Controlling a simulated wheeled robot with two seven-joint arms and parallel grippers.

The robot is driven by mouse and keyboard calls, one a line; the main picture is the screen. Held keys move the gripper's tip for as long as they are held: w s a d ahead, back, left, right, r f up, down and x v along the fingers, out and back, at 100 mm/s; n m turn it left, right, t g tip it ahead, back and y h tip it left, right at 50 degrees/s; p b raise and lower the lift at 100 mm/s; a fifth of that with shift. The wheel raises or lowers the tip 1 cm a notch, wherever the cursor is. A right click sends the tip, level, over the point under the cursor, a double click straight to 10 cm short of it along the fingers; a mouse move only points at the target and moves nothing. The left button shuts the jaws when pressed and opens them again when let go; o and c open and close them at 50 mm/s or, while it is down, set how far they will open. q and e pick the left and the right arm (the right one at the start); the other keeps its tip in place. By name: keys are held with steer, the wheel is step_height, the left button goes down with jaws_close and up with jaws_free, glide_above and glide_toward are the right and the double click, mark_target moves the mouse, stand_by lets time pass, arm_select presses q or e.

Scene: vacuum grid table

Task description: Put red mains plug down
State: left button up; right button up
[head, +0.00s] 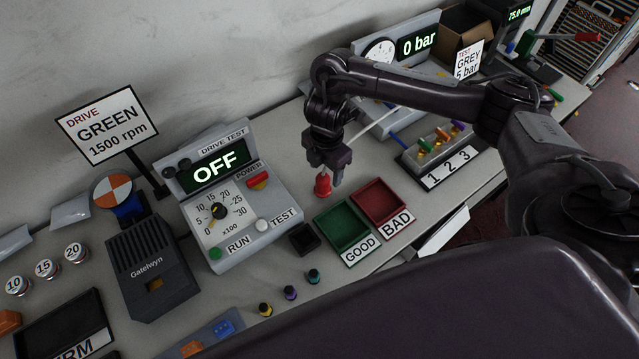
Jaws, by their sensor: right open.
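Whether a finger still touches the plug is hard to tell. My left gripper is not in the head view.
The drive tester (205,222) reading OFF stands left of the plug. A small black square holder (303,239) is in front. Several coloured pieces stand near the table's front edge.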

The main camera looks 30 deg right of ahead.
mark_target(324, 175)
steer(key=f, duration=0.2)
steer(key=f+b, duration=0.1)
steer(key=f, duration=0.1)
steer(key=shift+w, duration=0.3)
steer(key=shift+a+f, duration=0.1)
steer(key=shift+f, duration=0.25)
steer(key=shift+w+f, duration=0.1)
steer(key=shift+f, duration=0.45)
steer(key=c, duration=1.2)
steer(key=shift+r+p, duration=2.65)
steer(key=shift+r, duration=7.35)
